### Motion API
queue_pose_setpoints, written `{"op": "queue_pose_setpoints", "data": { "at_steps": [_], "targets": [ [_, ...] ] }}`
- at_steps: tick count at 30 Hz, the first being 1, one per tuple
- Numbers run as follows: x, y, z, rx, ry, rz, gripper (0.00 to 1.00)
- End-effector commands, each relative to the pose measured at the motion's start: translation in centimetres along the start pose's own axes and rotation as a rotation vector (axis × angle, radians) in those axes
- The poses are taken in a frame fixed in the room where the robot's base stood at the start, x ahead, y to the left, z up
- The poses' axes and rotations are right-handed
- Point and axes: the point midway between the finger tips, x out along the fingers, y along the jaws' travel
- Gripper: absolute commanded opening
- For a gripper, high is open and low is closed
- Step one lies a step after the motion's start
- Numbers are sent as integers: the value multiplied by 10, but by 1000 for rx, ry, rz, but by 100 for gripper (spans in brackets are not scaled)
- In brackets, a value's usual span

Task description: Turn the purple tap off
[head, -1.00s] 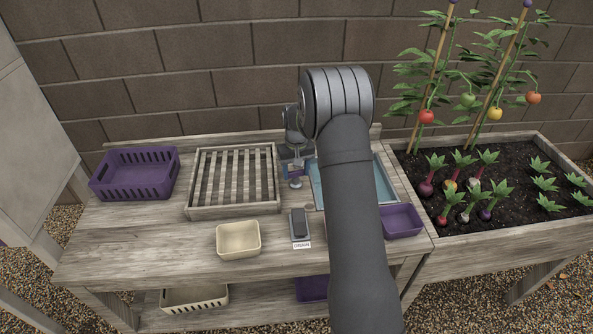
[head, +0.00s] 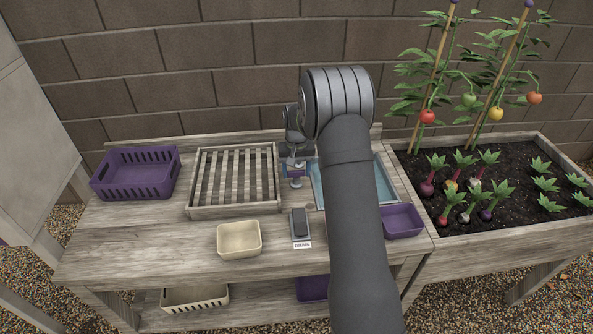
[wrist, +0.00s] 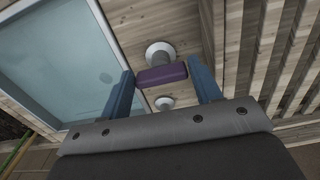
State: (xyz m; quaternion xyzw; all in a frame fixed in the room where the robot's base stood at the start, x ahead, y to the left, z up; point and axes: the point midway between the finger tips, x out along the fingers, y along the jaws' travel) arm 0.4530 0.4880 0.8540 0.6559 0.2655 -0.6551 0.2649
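The purple tap handle (wrist: 162,75) is a short purple bar in the wrist view, below a round metal fitting (wrist: 160,52). In the head view a bit of the purple handle (head: 293,171) shows beside the sink. My gripper (wrist: 160,68) has its two blue fingers wide apart, one at each end of the bar, with the bar between the fingertips. Any gap at the ends is too thin to judge contact. In the head view my gripper (head: 297,165) is small and partly hidden by my arm. The tap's spout is not clearly seen.
The sink (head: 384,180) with blue water lies right of the tap, partly behind my arm. A slatted wooden rack (head: 235,209) stands left. A purple crate (head: 135,178), cream tub (head: 238,239), purple tub (head: 402,221) and drain switch (head: 300,224) are on the bench.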

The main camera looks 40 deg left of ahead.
Motion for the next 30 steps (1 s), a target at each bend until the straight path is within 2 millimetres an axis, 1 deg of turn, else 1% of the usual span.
{"op": "queue_pose_setpoints", "data": {
  "at_steps": [1, 2, 3, 11, 14, 17, 20, 30],
  "targets": [
    [0, 0, 0, 0, 1, 0, 68],
    [0, 0, 0, 0, 1, 0, 74],
    [0, 0, 0, 0, 0, 0, 76],
    [-1, 0, 0, -1, -1, 0, 76],
    [-6, 0, 0, -1, 0, 0, 76],
    [-21, 0, 0, -1, 3, 0, 76],
    [-42, 0, -1, -1, 4, 0, 76],
    [-125, 0, 0, -1, 4, 0, 76]
  ]
}}
